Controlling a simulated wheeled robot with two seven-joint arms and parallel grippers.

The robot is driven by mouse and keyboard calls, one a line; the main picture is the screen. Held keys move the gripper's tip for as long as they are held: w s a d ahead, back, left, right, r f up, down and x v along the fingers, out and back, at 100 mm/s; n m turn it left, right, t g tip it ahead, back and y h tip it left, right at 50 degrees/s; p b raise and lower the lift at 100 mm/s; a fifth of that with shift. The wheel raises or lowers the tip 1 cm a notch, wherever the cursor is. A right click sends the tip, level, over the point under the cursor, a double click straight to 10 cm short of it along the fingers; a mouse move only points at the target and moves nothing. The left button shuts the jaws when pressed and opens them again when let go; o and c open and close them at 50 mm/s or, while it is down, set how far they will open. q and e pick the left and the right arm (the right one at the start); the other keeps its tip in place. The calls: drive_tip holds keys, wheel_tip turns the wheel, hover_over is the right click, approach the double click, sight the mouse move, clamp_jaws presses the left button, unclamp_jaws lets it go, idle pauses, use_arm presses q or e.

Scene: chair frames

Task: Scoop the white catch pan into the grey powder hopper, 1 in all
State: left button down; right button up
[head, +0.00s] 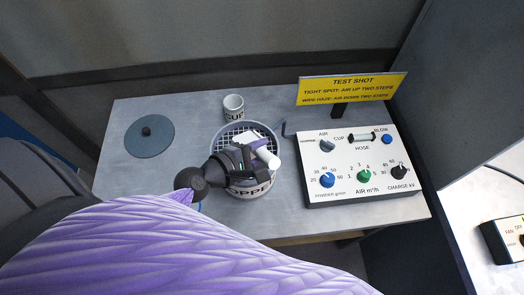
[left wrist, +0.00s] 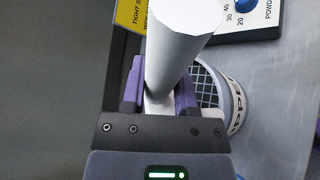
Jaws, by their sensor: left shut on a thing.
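The grey powder hopper (head: 252,190) is a round tub with a mesh across its top. It stands on the metal table and also shows in the left wrist view (left wrist: 238,98). My left gripper (head: 256,150) is over the hopper, its dark body hiding part of the mesh and rim. Its purple fingers are shut on a white cylindrical piece (left wrist: 178,45), which looks like a handle and shows as a short white bar in the head view (head: 270,157). What its far end looks like is hidden. I cannot make out a white catch pan for certain. My right gripper is not in view.
A small white cup (head: 233,104) stands behind the hopper. A grey disc lid with a knob (head: 150,140) lies at left. The control panel (head: 350,190) with knobs stands close at right, a yellow sign (head: 352,88) behind it. The table's front left is clear.

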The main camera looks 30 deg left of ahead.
use_arm(q)
drive_tip(key=shift+w+a+r+n+h+p, duration=0.3)
drive_tip(key=shift+w+a+r+n+p, duration=0.15)
drive_tip(key=shift+a+r+n+p, duration=0.15)
drive_tip(key=shift+w+a+r+n+g, duration=0.3)
drive_tip(key=shift+a+r+n+g, duration=0.05)
drive_tip(key=shift+a+n+g, duration=0.05)
drive_tip(key=shift+w+a+r+n+g+h, duration=0.2)
drive_tip(key=shift+w+a+r+n+h, duration=0.1)
drive_tip(key=shift+a+n+h, duration=0.15)
drive_tip(key=shift+w+a+r+n+g+h, duration=0.15)
drive_tip(key=shift+w+a+n+g+h, duration=0.15)
drive_tip(key=shift+a, duration=0.2)
drive_tip(key=shift+w+a+f+n+g+h+b, duration=0.25)
drive_tip(key=shift+w+a+f+n+h+b, duration=0.6)
drive_tip(key=shift+a+n+b, duration=1.1)
drive_tip(key=shift+w+a+f+n+g+h+b, duration=0.35)
drive_tip(key=shift+w+a+n+h+b, duration=0.95)
drive_tip(key=shift+b, duration=1.2)
drive_tip(key=shift+w+a+f+n+g+h+b, duration=0.2)
drive_tip(key=shift+w+a+f+n+h+b, duration=0.4)
drive_tip(key=shift+w+a+n+b, duration=1.15)
drive_tip(key=shift+s+a+f+b, duration=0.15)
drive_tip(key=shift+s+a+b, duration=0.15)
drive_tip(key=shift+b, duration=0.6)
